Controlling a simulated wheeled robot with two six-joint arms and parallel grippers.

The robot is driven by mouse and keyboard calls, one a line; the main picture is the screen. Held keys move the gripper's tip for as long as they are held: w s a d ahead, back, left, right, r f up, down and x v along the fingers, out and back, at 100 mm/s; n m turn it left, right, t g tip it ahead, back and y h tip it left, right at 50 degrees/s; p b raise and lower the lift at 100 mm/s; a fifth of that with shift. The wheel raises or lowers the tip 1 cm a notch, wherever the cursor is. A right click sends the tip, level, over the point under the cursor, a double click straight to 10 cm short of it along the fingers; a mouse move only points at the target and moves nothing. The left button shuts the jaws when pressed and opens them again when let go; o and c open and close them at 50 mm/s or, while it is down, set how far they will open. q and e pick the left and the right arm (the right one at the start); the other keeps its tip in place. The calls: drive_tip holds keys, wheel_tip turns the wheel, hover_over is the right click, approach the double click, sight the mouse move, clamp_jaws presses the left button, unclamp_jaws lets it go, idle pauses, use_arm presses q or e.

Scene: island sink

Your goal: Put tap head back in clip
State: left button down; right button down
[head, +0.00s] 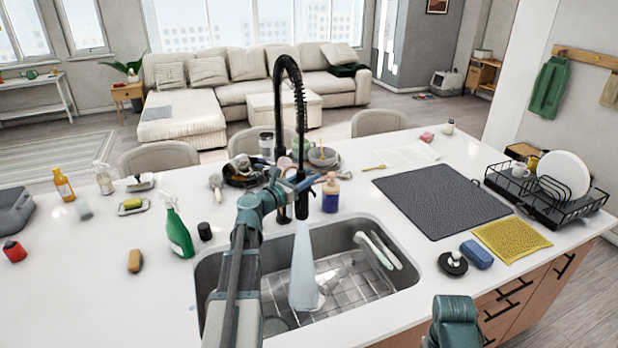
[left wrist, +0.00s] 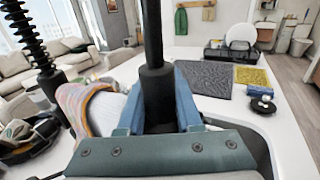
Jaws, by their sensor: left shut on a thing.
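The black tap head (head: 302,178) hangs from the end of the arched black spring hose (head: 289,62). In the left wrist view the tap head (left wrist: 157,88) stands upright between the two blue fingers. My left gripper (head: 303,187) is shut on it, above the sink. A wide pale-blue stream (head: 304,268) runs down from the tap head into the sink. I cannot clearly make out the clip; the gripper and arm cover part of the tap's column. Of my right arm only a teal part shows at the bottom right, with no fingers visible.
The sink (head: 365,290) has a wire rack and white-handled items inside. A green spray bottle (head: 178,234) stands left of it, a blue soap bottle (head: 330,194) behind it. A dark mat (head: 440,200) and dish rack (head: 547,205) lie to the right.

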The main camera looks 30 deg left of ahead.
use_arm(q)
drive_tip(key=c, duration=0.6)
unclamp_jaws()
drive_tip(key=shift+d, duration=0.1)
drive_tip(key=shift+r, duration=0.2)
drive_tip(key=v, duration=1.2)
drive_tip(key=shift+f, duration=0.2)
drive_tip(key=shift+s, duration=0.1)
